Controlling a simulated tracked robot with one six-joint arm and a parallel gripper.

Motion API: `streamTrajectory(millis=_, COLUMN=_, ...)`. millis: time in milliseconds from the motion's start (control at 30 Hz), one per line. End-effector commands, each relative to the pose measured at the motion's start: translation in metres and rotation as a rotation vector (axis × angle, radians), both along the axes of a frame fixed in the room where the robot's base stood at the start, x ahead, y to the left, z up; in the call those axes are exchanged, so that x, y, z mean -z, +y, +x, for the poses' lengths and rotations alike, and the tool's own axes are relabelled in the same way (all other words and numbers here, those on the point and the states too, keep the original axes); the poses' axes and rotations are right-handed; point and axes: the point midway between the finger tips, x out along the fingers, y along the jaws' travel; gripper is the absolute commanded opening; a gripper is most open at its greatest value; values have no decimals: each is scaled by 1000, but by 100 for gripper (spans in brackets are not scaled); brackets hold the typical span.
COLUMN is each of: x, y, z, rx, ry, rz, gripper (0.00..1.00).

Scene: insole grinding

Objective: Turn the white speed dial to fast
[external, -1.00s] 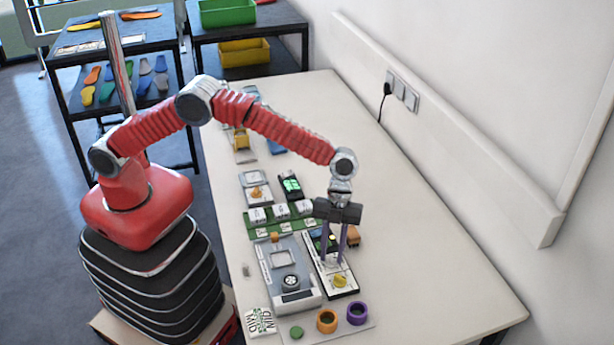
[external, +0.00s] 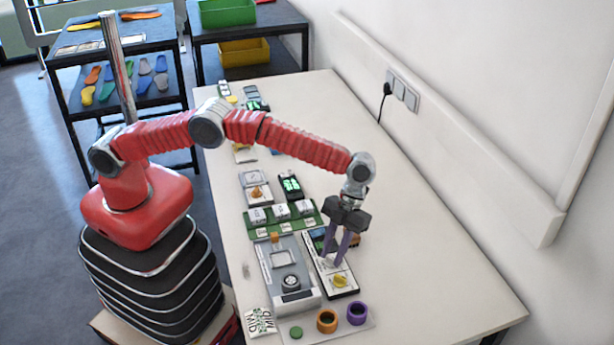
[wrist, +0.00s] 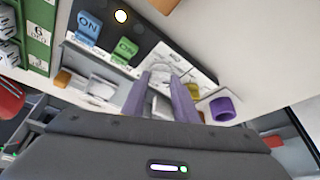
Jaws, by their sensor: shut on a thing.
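The white speed dial (wrist: 160,104) shows between the two purple fingertips in the wrist view, partly covered by them. My gripper (wrist: 163,92) is shut on it. The dial sits on the black and white control panel (wrist: 150,36), which also carries a blue ON switch (wrist: 88,28), a green switch (wrist: 124,49) and a yellow knob (wrist: 193,90). In the external view my gripper (external: 332,262) reaches down, tilted, to the middle of the panel (external: 346,291), and its fingers hide the dial. The dial's pointer and scale cannot be read.
A grey machine (external: 303,302) with a round dial stands just left of the panel. An orange ring (external: 326,321), a purple ring (external: 357,314) and a green disc (external: 296,333) are at the front. The table's right side is clear.

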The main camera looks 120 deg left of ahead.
Motion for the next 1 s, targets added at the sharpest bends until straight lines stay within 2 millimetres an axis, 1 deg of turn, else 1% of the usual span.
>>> streamTrajectory(millis=167, x=0, y=1, z=1, rx=-3, ry=-5, rz=3, gripper=4)
streamTrajectory(millis=200, x=0, y=1, z=1, rx=-3, ry=-5, rz=3, gripper=28)
streamTrajectory(millis=433, x=0, y=1, z=1, rx=-2, ry=-3, rz=1, gripper=44)
streamTrajectory(millis=467, x=0, y=1, z=1, rx=-2, ry=-3, rz=1, gripper=45)
streamTrajectory(millis=767, x=-2, y=1, z=1, rx=-2, ry=-2, rz=1, gripper=45)
streamTrajectory(millis=867, x=-7, y=3, z=1, rx=-2, ry=-2, rz=1, gripper=45)
streamTrajectory(millis=1000, x=-21, y=9, z=3, rx=-2, ry=-4, rz=1, gripper=45)
